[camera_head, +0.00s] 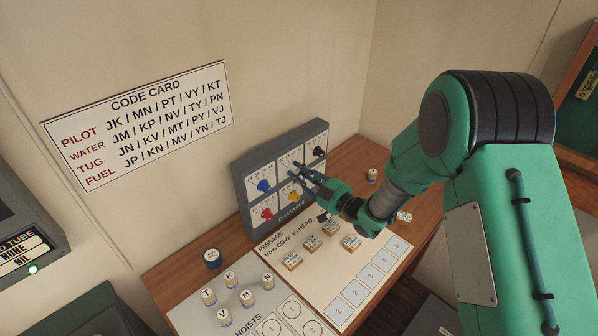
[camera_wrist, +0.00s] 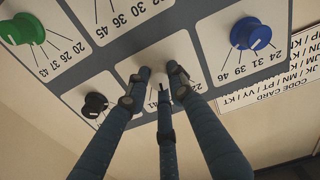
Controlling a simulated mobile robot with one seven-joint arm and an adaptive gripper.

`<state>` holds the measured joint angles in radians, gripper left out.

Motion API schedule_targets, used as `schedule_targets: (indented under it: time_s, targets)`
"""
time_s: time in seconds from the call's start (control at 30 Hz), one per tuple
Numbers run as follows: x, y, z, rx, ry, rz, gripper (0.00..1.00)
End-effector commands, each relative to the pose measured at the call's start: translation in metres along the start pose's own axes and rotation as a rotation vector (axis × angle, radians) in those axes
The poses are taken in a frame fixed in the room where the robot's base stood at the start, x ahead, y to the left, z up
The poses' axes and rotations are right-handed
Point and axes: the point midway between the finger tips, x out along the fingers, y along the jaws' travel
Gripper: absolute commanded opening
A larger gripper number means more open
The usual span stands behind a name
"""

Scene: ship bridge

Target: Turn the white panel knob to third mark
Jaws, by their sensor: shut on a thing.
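The grey panel (camera_head: 238,185) stands upright at the back of the desk, with numbered white fields and coloured knobs. In the wrist view my gripper (camera_wrist: 158,80) has its dark fingers closed around the white knob (camera_wrist: 157,80) in the panel's middle field. Only a little of the knob shows between the fingertips, so I cannot tell which mark it points to. Part of the field's numbers, such as 41 and 22, show beside the fingers. In the head view my gripper (camera_head: 304,173) reaches the panel from the right and hides the white knob.
Neighbouring knobs are blue (camera_wrist: 250,33), green (camera_wrist: 22,28) and black (camera_wrist: 95,104); red (camera_head: 267,213) and yellow (camera_head: 293,196) ones show in the head view. Several lettered pieces and small blocks lie on the desk below. A code card (camera_head: 140,122) hangs on the wall.

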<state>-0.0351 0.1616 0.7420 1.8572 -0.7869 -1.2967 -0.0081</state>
Motion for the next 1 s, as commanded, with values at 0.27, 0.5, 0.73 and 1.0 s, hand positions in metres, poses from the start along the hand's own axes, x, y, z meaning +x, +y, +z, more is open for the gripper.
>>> schedule_targets:
  time_s: [0.27,0.5,0.73,1.0]
  targets:
    - [-0.0018,-0.002,0.0047,0.095,-0.008,0.0,0.0]
    - [-0.0019,-0.0025,0.0053,0.105,-0.009,-0.001,0.0]
    - [-0.002,-0.0028,0.0055,0.105,-0.009,-0.001,0.32]
    - [-0.0009,-0.0015,0.0026,0.102,-0.004,-0.001,0.41]
